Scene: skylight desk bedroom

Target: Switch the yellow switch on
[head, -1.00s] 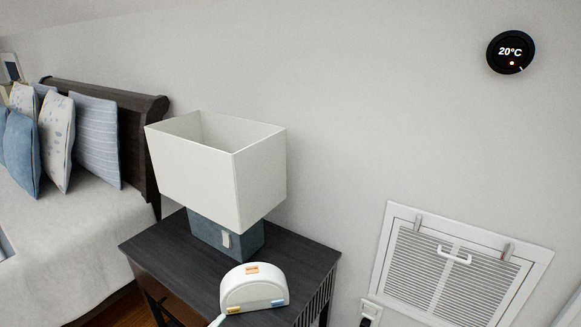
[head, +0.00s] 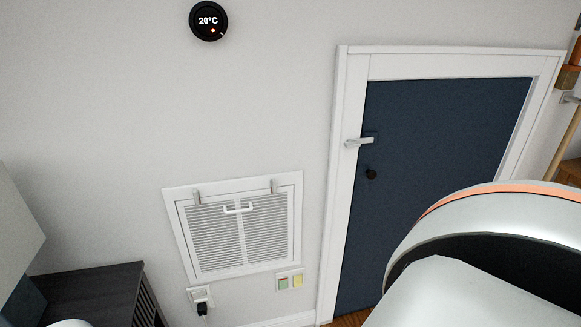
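The yellow switch (head: 297,281) is low on the wall in the head view, on a white plate (head: 289,280). It sits to the right of a green switch (head: 283,283) on the same plate. The plate is below the right part of the white vent and left of the door frame. The switch is too small to tell its position. Neither of my grippers shows; only a white part of my own body fills the lower right.
A louvred vent (head: 238,228) is in the wall above the switches. A socket with a black plug (head: 201,303) is to their left. A dark nightstand (head: 95,291) stands at the lower left, and a blue door (head: 420,170) with a handle is to the right.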

